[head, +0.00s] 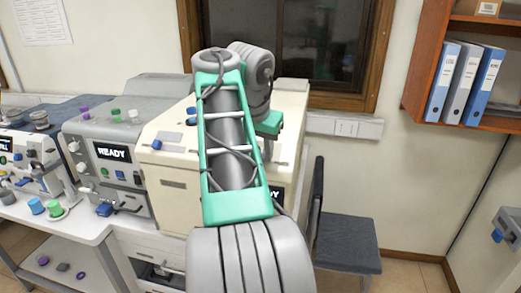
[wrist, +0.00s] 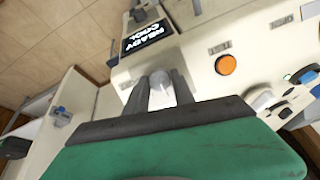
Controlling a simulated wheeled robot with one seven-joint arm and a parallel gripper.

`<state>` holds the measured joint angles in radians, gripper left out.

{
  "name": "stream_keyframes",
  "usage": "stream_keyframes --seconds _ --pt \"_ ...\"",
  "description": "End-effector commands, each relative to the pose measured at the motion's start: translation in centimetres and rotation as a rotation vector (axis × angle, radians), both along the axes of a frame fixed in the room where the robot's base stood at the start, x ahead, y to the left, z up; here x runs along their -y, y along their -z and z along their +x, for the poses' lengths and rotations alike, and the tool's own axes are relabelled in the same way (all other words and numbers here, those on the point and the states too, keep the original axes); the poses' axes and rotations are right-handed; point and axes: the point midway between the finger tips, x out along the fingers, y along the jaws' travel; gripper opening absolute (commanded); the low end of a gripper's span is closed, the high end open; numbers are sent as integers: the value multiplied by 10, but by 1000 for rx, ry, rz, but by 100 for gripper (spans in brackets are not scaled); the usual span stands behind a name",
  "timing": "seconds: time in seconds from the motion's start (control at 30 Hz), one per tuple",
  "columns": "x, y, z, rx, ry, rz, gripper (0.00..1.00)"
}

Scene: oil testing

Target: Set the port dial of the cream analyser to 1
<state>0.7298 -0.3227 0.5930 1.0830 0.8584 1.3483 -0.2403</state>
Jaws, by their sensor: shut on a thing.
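The cream analyser (head: 172,185) stands on the bench in the head view, its front partly hidden behind my arm. In the wrist view its cream panel (wrist: 198,70) shows with a dark display (wrist: 147,38) reading READY and COOL, upside down. My gripper (wrist: 161,84) is shut on a pale grey knob (wrist: 160,97), which looks like the port dial, with one finger on each side of it. The fingers cover much of the knob, and I cannot read its setting.
An orange button (wrist: 226,65) sits to the right of the knob in the wrist view. A grey analyser (head: 108,150) stands left of the cream one. A dark chair (head: 345,243) is to the right, below a shelf with binders (head: 463,80).

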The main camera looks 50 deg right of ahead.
Motion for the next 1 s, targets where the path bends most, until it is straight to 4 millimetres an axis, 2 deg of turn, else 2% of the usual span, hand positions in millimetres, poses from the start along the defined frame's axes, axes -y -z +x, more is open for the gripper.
stream_keyframes --seconds 0.43,1.0 --pt "-1 -4 0 -69 -106 -28 0" --pt "-2 1 2 -324 -508 -140 0"
